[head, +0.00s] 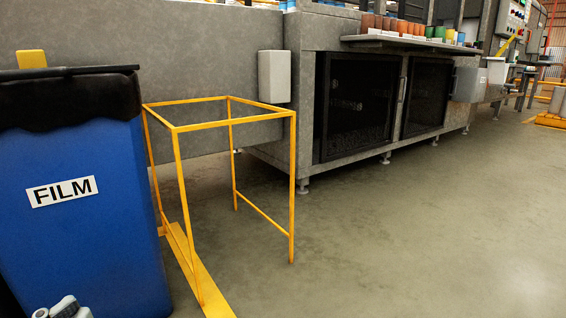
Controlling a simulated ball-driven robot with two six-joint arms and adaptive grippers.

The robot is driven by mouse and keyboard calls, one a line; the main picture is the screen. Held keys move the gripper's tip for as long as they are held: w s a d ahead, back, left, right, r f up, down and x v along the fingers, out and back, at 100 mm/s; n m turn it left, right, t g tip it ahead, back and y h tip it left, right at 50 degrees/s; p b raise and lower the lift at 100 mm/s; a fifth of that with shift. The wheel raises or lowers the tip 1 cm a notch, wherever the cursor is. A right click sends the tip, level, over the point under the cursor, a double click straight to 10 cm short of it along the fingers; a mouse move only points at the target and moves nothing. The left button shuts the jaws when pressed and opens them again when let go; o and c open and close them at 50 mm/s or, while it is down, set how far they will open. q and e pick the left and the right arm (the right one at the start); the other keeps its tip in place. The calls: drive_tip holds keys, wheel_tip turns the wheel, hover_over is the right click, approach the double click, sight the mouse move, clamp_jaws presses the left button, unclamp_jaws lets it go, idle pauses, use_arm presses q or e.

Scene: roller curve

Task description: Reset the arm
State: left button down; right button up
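A small white and dark grey rounded part (64,308) shows at the bottom left edge of the head view, in front of the blue bin. It looks like a piece of my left arm. No gripper fingers show on it, so my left gripper is out of the picture. My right arm and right gripper are not in view.
A blue bin (85,235) labelled FILM, with a black liner, stands at the left. Beside it is an open yellow frame (182,190) on the floor. A grey machine (300,90) with dark doors runs along the back. The floor (400,240) at the right is clear.

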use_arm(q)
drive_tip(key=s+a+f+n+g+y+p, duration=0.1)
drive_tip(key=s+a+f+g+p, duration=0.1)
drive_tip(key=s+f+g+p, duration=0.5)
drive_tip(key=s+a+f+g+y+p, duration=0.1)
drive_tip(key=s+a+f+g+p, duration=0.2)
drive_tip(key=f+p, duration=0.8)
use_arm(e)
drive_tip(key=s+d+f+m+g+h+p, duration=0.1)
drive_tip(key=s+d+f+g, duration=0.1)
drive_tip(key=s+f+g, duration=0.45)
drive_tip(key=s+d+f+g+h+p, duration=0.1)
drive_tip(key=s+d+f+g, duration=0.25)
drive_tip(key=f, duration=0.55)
use_arm(q)
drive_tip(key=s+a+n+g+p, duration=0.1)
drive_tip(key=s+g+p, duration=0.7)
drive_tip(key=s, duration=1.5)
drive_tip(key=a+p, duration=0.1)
drive_tip(key=p, duration=0.3)
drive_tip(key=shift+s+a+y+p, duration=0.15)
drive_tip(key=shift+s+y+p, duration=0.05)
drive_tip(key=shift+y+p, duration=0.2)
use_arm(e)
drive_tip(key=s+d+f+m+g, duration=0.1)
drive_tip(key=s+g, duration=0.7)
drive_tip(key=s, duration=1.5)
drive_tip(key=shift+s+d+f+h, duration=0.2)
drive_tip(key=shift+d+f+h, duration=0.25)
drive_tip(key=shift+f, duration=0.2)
